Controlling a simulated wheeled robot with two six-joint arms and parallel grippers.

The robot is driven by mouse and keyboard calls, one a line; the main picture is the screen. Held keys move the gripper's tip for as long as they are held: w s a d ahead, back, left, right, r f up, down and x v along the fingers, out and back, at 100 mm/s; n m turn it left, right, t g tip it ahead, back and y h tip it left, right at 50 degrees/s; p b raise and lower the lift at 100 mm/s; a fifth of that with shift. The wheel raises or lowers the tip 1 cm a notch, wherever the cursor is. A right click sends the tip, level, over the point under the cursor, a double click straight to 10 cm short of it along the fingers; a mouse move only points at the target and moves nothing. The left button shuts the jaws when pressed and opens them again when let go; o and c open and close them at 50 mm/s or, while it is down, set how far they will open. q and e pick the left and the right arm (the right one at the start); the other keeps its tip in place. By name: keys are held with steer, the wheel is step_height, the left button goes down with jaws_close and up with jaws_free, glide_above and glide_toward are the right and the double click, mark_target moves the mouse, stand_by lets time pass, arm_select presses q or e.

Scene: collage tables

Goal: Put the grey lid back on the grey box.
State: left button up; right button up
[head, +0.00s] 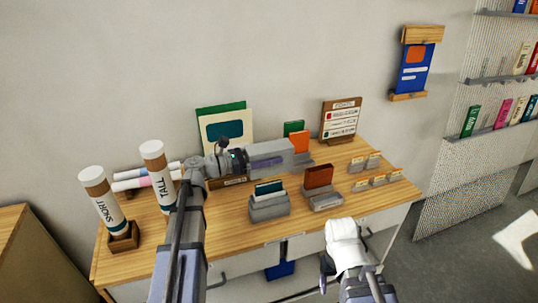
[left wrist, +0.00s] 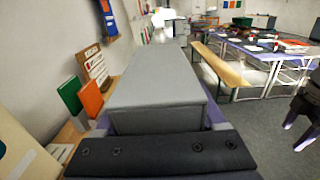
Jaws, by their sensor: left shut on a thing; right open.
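The grey lid (head: 270,148) is a long grey block shape, held level above the back middle of the desk. My left gripper (head: 250,160) is shut on it; in the left wrist view the lid (left wrist: 160,85) stretches away from the dark gripper bar. The open grey box (head: 268,208) stands on the desk in front of the lid and lower, with dark green and pale cards sticking up out of it. The lid is apart from the box. My right gripper (head: 326,272) is open and empty at the desk's front edge, partly hidden by its own arm.
A low grey holder (head: 326,201) with red-brown cards stands right of the box. Small card stands (head: 372,180) are at the right. Tubes marked SHORT (head: 103,200) and TALL (head: 157,175) stand left. A menu-like board (head: 341,120) and green folders (head: 222,120) are behind.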

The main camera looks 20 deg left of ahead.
arm_select(q)
steer(key=b, duration=0.4)
glide_above(269, 188)
steer(key=shift+w+f, duration=0.2)
steer(key=shift+f, duration=2.1)
steer(key=shift+f, duration=0.1)
steer(key=shift+f+b, duration=2.15)
steer(key=shift+b, duration=0.1)
steer(key=shift+f, duration=0.15)
steer(key=shift+f+b, duration=2.15)
steer(key=shift+b, duration=0.15)
steer(key=o, duration=1.3)
